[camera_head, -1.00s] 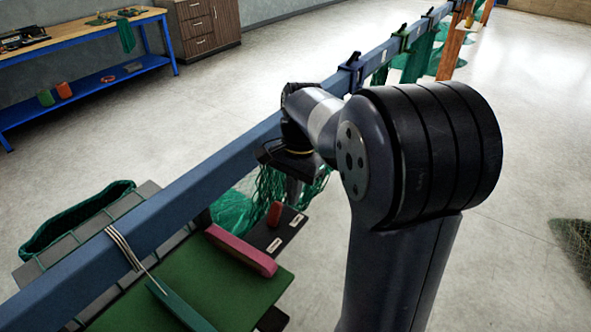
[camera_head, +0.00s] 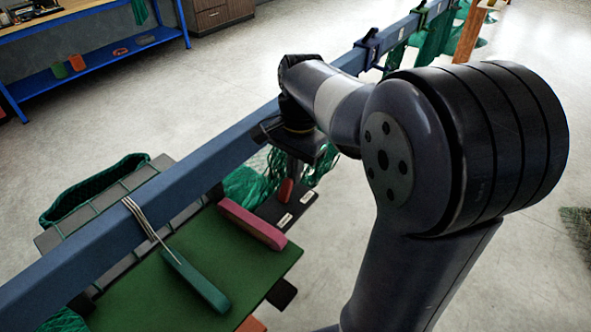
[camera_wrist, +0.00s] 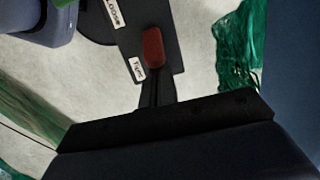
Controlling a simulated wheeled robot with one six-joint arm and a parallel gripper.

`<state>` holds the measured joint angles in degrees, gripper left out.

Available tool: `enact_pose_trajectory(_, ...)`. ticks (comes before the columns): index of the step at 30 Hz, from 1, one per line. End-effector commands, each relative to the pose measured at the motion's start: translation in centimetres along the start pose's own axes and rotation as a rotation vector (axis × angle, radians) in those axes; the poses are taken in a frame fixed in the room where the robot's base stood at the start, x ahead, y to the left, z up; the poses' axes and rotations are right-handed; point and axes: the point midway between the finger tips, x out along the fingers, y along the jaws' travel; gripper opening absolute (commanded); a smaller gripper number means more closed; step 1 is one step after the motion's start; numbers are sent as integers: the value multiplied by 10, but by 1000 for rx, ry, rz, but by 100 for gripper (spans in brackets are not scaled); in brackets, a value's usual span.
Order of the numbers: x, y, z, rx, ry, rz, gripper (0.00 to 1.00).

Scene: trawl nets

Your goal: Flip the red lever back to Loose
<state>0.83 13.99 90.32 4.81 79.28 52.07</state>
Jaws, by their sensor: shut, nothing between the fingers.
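The red lever (camera_wrist: 153,47) stands on a dark plate (camera_wrist: 172,62) in the wrist view. A white "Loose" label (camera_wrist: 113,12) is at the upper left and a "Tight" label (camera_wrist: 137,70) at the lower left. The lever's red grip lies between the labels' heights, nearer Tight. My gripper (camera_wrist: 157,88) is shut and empty, its narrow fingers pointing at the lever's near end. I cannot tell whether they touch. In the head view the lever (camera_head: 286,190) shows just below my gripper, its upper part partly hidden.
A blue rail (camera_head: 190,190) runs diagonally beside my arm. Green netting (camera_head: 245,188) hangs close to the plate. A green board (camera_head: 170,275) with a pink block (camera_head: 252,224) and a green-handled tool (camera_head: 197,282) lies at the lower left.

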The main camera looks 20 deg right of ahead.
Motion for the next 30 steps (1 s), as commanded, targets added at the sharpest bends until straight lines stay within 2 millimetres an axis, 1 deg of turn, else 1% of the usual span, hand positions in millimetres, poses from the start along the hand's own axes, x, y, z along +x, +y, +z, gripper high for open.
enact_pose_trajectory(8, -1, 0, 3, -1, 43, 0, 0)
enact_pose_trajectory(14, -3, 0, 8, -4, 120, -1, 0)
enact_pose_trajectory(20, -4, -1, 18, -8, 270, -3, 0)
enact_pose_trajectory(29, -2, -1, 37, -8, 555, -4, 0)
enact_pose_trajectory(30, -5, -1, 37, -5, 578, -3, 0)
